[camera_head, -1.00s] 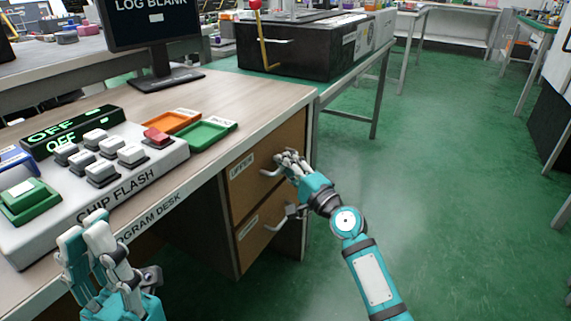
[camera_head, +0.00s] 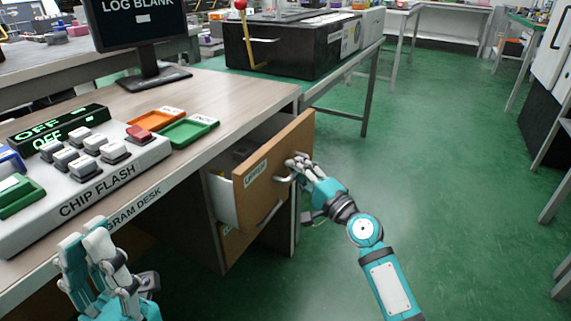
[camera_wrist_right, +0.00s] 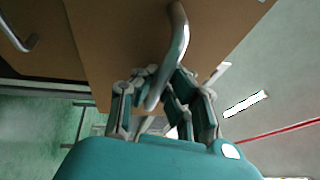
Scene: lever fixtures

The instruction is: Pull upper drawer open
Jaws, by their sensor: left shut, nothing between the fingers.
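The upper drawer (camera_head: 268,164) of the desk stands partly open. Its brown front is pulled out and its white side and part of the inside show. My right gripper (camera_head: 297,166) is at the drawer front, closed around the metal handle (camera_wrist_right: 178,45); the handle's end lies between the fingers in the right wrist view. The lower drawer (camera_head: 237,243) is shut and partly hidden below the upper one. My left gripper (camera_head: 88,240) is shut and empty beside the front edge of the desk, at lower left.
The desk (camera_head: 225,90) carries a chip flash panel (camera_head: 85,185), an orange tray (camera_head: 154,119), a green tray (camera_head: 187,132) and a monitor (camera_head: 138,22). A black box (camera_head: 290,50) stands on a table behind. The green floor right of the drawer is clear.

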